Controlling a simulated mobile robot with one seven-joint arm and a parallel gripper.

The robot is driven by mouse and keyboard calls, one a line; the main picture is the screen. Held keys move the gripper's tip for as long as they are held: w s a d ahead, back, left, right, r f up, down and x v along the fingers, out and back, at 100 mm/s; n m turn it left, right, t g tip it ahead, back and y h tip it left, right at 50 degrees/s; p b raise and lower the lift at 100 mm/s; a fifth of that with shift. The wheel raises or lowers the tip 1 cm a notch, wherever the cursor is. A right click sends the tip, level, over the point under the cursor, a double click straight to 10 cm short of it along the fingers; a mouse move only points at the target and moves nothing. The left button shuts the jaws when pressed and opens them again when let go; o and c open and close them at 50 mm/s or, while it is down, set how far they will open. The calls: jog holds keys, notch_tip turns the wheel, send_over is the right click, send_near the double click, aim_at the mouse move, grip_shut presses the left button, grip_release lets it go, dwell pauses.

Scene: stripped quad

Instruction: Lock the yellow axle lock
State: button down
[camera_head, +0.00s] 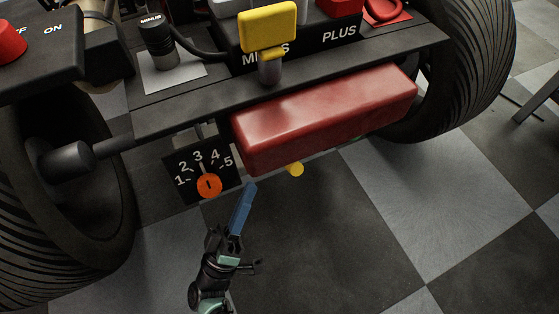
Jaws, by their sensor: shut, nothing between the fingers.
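Two yellow things show, and I cannot tell for sure which is the axle lock. One is a yellow block-shaped handle (268,27) on a short grey post, standing upright at the top centre on the vehicle's frame. The other is a small round yellow knob (295,169) that sticks out under the lower edge of the red box, partly hidden by it. My gripper (249,188) has blue fingers, shut and empty. It points up from below, with its tips left of the yellow knob and apart from it in the picture, close below the red box.
A long red box (325,118) overhangs the area. An orange dial (209,186) on a black plate numbered 1 to 5 is left of my fingertips. Large tyres (462,70) stand at both sides. A battery marked PLUS and MINUS is above. The checkered floor (360,240) at lower right is clear.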

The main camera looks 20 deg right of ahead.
jog(key=w+d+r+b, duration=0.2)
jog(key=d+r+b, duration=0.1)
jog(key=d+b, duration=0.2)
jog(key=shift+w+d+b, duration=0.25)
jog(key=shift+d+b, duration=0.15)
jog(key=shift+d, duration=0.7)
jog(key=shift+s, duration=0.1)
